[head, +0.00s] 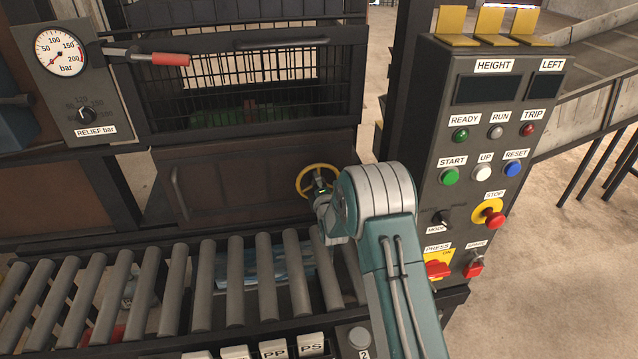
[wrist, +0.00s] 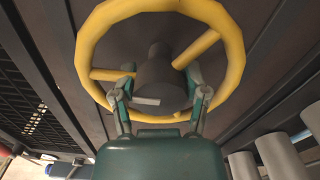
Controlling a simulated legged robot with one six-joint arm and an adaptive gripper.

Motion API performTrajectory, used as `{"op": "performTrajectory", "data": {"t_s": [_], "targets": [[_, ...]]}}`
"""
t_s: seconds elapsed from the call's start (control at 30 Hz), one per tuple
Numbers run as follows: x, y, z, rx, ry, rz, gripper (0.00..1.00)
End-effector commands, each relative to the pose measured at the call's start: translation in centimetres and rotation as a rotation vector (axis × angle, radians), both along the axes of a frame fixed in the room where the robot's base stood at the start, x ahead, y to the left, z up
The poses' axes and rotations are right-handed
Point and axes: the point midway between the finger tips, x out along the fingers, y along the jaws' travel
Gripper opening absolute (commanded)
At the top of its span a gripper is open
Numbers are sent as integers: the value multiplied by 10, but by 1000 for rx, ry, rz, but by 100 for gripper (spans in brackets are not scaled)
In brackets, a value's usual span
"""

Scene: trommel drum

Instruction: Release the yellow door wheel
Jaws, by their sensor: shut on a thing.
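The yellow door wheel (head: 301,178) is mounted on the right part of the brown lower door (head: 235,180) in the head view. My gripper (head: 322,186) is at the wheel and partly hides its right side. In the wrist view the wheel's yellow rim (wrist: 232,50) fills the upper middle, with spokes running to a dark hub (wrist: 158,75). My gripper (wrist: 160,84) has one finger on each side of the hub, inside the ring, and is shut on the wheel. Exactly where the fingertips touch is hard to tell.
A roller conveyor (head: 206,285) runs below the door. A control box (head: 480,140) with buttons stands to the right of my arm. A barred hatch (head: 250,95) is above the door. A red-handled lever (head: 170,59) and gauge (head: 60,51) are at upper left.

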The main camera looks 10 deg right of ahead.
Motion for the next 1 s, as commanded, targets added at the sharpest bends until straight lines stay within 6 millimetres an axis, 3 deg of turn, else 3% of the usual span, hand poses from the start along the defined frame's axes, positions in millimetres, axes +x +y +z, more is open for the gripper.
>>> {"op": "performTrajectory", "data": {"t_s": [0.27,0.3,0.33,0.37,0.8,1.0], "targets": [[-2,1,-6,-2,15,1,11],[-2,1,-6,-1,15,1,77],[-2,1,-6,-1,15,1,90],[-2,1,-6,-1,14,1,93],[-3,0,-2,0,5,0,93],[-25,0,-2,0,6,1,93]]}}
